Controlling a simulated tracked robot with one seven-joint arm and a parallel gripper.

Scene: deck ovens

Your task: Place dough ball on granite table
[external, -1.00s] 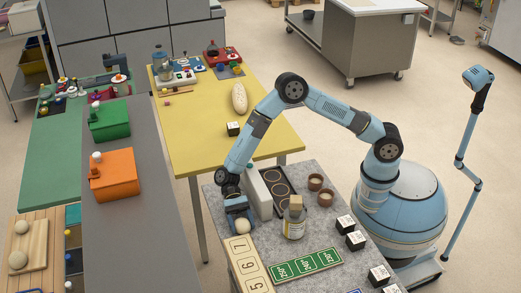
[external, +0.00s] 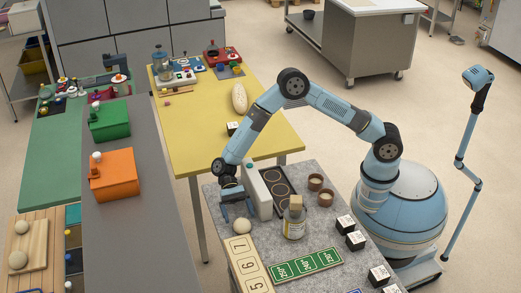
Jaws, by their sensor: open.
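The granite table (external: 216,222) is the grey speckled top in front of my base. My gripper (external: 238,218) points down over its left part, left of a white upright block (external: 258,192). Whether the fingertips touch the granite is hard to tell.
A yellow table (external: 200,135) lies beyond; a grey counter (external: 150,230) is left.

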